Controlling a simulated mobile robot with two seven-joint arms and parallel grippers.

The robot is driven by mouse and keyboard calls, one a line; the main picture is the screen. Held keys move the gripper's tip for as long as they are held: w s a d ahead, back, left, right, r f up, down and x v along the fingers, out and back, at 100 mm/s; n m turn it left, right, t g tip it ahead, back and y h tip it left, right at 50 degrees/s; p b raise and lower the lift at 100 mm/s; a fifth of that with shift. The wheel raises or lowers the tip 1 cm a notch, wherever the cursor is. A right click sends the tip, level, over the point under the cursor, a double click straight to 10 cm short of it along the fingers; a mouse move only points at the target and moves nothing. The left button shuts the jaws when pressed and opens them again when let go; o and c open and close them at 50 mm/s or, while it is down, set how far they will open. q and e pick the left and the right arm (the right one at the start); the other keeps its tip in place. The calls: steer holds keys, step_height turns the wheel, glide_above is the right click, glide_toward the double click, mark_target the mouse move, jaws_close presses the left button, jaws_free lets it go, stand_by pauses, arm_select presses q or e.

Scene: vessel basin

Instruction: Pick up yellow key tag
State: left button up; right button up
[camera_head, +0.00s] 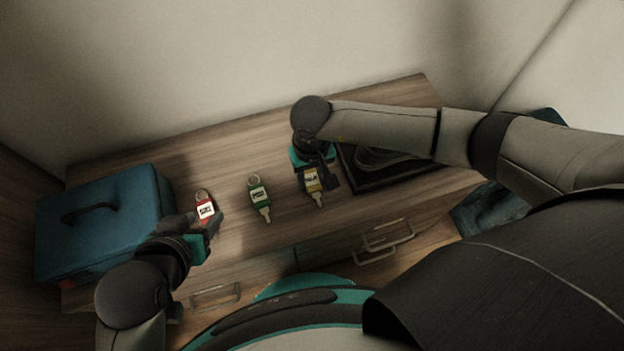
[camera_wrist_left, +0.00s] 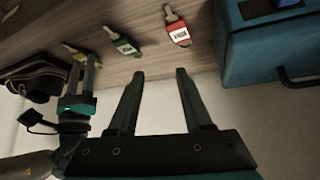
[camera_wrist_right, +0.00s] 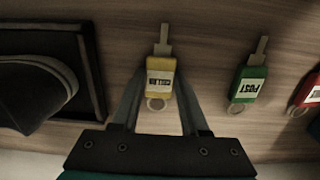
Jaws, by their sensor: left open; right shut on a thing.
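The yellow key tag (camera_head: 312,181) lies at the right of the row of tags on the wooden top, its key pointing to the front. My right gripper (camera_head: 318,178) is over it, and in the right wrist view the fingers (camera_wrist_right: 160,84) are closed on both sides of the yellow tag (camera_wrist_right: 160,80). The ring hangs between the fingers. I cannot tell whether the tag is lifted clear of the wood. My left gripper (camera_head: 196,228) is open and empty, close to the red key tag (camera_head: 205,210). The left wrist view shows its spread fingers (camera_wrist_left: 158,85) with nothing between them.
A green key tag (camera_head: 259,196) lies between the red and yellow ones. A blue case (camera_head: 135,215) with a handle stands at the left. A dark tray (camera_head: 365,184) holding a dark item is right of my right gripper. Drawer handles (camera_head: 385,240) line the front.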

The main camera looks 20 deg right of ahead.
jaws_close()
steer(key=shift+r, duration=0.15)
